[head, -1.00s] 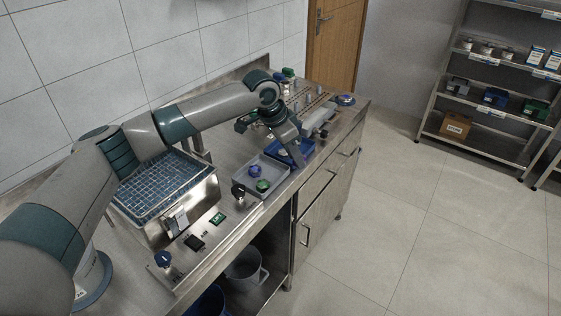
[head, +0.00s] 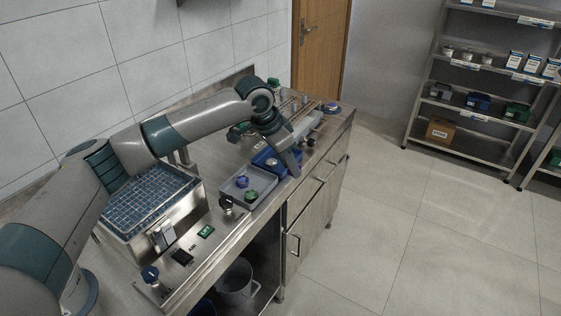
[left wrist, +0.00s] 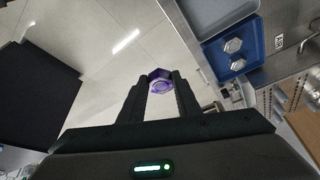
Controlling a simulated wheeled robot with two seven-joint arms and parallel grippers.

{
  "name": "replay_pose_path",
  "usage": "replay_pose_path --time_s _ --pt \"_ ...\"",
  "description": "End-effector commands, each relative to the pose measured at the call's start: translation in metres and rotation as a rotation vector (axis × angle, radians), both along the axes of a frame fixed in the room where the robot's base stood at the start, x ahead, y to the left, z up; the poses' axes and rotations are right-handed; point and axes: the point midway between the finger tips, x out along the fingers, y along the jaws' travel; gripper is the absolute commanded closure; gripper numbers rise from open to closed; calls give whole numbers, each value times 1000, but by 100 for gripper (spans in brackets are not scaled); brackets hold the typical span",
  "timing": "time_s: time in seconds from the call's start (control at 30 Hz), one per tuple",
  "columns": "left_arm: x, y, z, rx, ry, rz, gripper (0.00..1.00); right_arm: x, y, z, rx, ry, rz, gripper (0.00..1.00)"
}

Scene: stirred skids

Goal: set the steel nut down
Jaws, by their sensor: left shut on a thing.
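My left gripper (head: 294,168) is at the front edge of the steel counter, beside the blue tray (head: 263,161). In the left wrist view my left gripper (left wrist: 160,88) is shut on a hexagonal nut (left wrist: 159,76) that looks purple, held at the fingertips with floor behind it. The blue tray (left wrist: 212,54) lies to the right of the fingers there. Two silvery nuts, one upper (left wrist: 233,45) and one lower (left wrist: 237,65), lie in it. In the head view the held nut is hidden or too small to tell. My right gripper is not in view.
A grey tray (head: 262,181) with a blue knob-like piece (head: 242,181) and a green one (head: 250,195) adjoins the blue tray. A blue mesh basket (head: 150,195) stands nearer on the counter. The floor (head: 400,210) on the right is clear.

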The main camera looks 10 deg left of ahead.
Motion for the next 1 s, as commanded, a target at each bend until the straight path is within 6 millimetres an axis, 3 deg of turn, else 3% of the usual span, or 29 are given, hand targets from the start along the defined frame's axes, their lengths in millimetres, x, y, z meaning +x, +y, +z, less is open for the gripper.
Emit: replay_pose_path --time_s 0.27,0.7,1.0 --pt "-35 12 0 0 -2 140 94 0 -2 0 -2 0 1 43" --pt "-135 60 10 2 -4 640 94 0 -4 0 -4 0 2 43" --pt "-168 79 16 0 -1 832 94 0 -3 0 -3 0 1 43"
